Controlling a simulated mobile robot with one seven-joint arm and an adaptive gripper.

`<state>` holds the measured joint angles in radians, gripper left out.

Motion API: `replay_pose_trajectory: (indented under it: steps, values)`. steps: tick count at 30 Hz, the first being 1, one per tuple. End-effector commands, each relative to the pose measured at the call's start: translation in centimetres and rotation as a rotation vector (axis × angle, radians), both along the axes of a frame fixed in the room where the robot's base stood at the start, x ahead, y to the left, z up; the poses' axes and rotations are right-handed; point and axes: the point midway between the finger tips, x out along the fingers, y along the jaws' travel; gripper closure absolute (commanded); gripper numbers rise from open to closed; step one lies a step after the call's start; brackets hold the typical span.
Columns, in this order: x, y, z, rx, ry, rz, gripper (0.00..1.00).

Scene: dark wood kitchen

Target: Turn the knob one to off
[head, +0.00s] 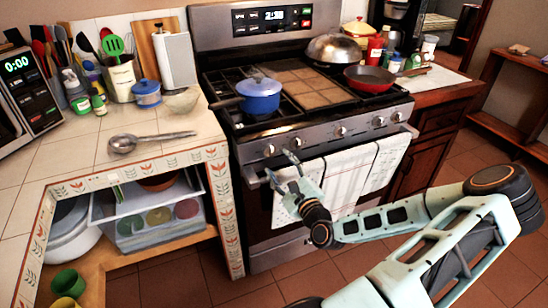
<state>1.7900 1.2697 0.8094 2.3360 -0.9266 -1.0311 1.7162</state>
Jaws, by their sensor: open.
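The stove (290,75) stands in the middle of the head view, with a row of several silver knobs along its front panel. The leftmost knob (269,150) is visible, and a second knob (296,143) is just right of it. Which knob is knob one is not marked, and the knob settings are too small to read. My gripper (279,163) is open and empty, in front of the stove's left front. Its fingers point up toward the two left knobs; one fingertip appears close below them. Contact with a knob cannot be told.
White towels (345,176) hang on the oven handle, right beside my gripper. A blue pot (259,95) sits on the left burners, its handle pointing left. A red pan (370,78) and metal dome (334,49) are on the right. A ladle (124,143) lies on the tiled counter.

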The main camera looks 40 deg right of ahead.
Motion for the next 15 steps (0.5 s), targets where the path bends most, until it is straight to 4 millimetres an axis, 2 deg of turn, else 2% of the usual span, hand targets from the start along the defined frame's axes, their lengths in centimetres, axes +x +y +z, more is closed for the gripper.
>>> replay_pose_trajectory:
  steps: [1, 6, 10, 15]
  values:
    - [-1.2, 0.2, 0.0, 0.002, 0.0, -0.004, 0.5]
    - [-4.0, 0.9, 0.0, 0.002, 0.0, -0.002, 0.5]
    - [-5.1, 1.2, 0.0, 0.001, 0.0, -0.001, 0.5]
    - [-5.7, 1.4, 0.0, 0.001, 0.0, 0.0, 0.5]
